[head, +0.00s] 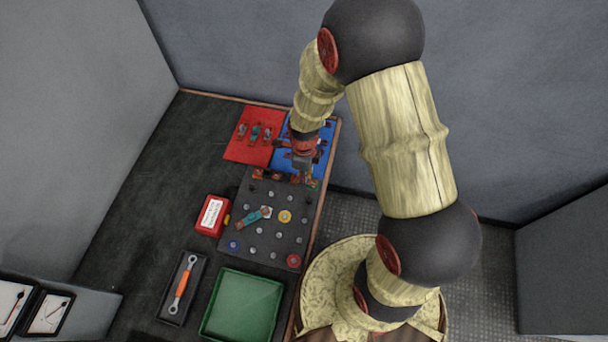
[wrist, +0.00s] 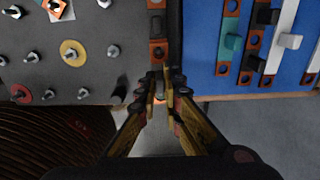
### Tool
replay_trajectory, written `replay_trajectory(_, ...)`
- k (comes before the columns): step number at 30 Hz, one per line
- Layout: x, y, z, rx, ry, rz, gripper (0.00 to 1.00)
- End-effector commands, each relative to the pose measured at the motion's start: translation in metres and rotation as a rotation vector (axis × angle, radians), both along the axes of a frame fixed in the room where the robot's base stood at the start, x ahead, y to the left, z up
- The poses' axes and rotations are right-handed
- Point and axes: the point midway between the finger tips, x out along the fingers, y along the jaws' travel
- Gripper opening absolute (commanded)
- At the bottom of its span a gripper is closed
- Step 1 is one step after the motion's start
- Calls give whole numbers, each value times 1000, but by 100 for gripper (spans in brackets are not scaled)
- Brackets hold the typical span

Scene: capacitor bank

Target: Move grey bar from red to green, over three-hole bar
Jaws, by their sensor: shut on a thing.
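My gripper (head: 303,179) is over the far right corner of the dark peg board (head: 262,190), beside the blue mat. In the wrist view, its fingers (wrist: 161,84) are closed together on a slim piece. The fingers hide most of that piece, so I cannot tell its colour or hole count. A copper-ended bar (wrist: 157,50) shows just beyond the fingertips, at the board's edge. The red ring (head: 293,261) is at the board's near right corner. A small green spot (head: 314,184) shows beside my gripper, partly hidden. A light grey bar (wrist: 287,42) lies on the blue mat.
The blue mat (wrist: 205,50) holds several bars. A red mat (head: 235,150) with several parts lies beside it. A teal bar (head: 252,220) sits on the board near a yellow ring (head: 285,216). A red box (head: 212,215), wrench (head: 183,284) and green tray (head: 240,305) are nearer.

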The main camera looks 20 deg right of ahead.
Motion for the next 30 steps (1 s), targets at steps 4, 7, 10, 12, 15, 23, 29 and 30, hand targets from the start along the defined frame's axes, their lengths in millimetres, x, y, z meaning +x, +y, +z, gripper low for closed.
replay_trajectory(4, 0, 0, 0, 0, 0, 0, 0)
replay_trajectory(7, 0, 0, -1, 0, 0, 0, 0)
replay_trajectory(10, 0, 0, -2, 0, 0, 0, 0)
replay_trajectory(12, 0, 0, -3, 0, 0, 0, 0)
replay_trajectory(15, 0, 0, -4, 0, 0, 0, 0)
replay_trajectory(23, 0, 0, -8, 0, 0, 0, 0)
replay_trajectory(29, 0, 0, -11, 0, 0, 0, 0)
replay_trajectory(30, 0, 0, -11, 0, 0, 0, 0)
